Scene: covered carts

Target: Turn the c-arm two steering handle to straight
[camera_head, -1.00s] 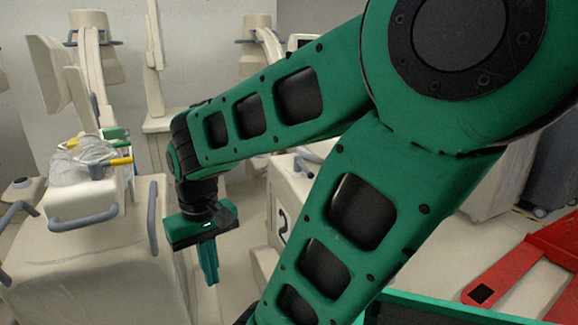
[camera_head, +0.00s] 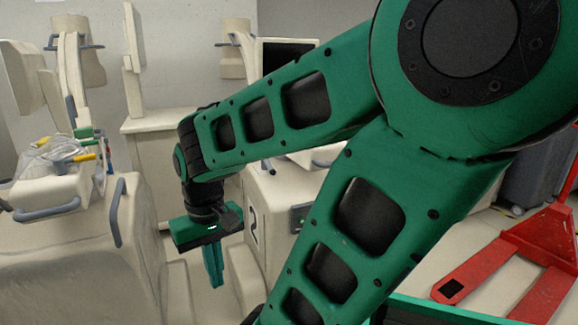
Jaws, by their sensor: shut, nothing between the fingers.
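My gripper (camera_head: 214,272) hangs from my green arm with its fingers pointing down, shut and empty. It is over the floor gap between two pale carts. The cart marked with a 2 (camera_head: 254,228) stands just right of my gripper, largely hidden behind my arm. A dark handle shows on its top, partly behind my arm. I cannot tell which part is its steering handle or how it is turned. The pale cart (camera_head: 60,255) on the left has grey handles (camera_head: 117,212) on its side and front.
Tubing and yellow-handled items (camera_head: 62,157) lie on the left cart. A dark monitor (camera_head: 285,55) stands behind my arm. Pale columns and machines line the back wall. A red pallet jack (camera_head: 500,265) is at the right. The gap between the carts is narrow.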

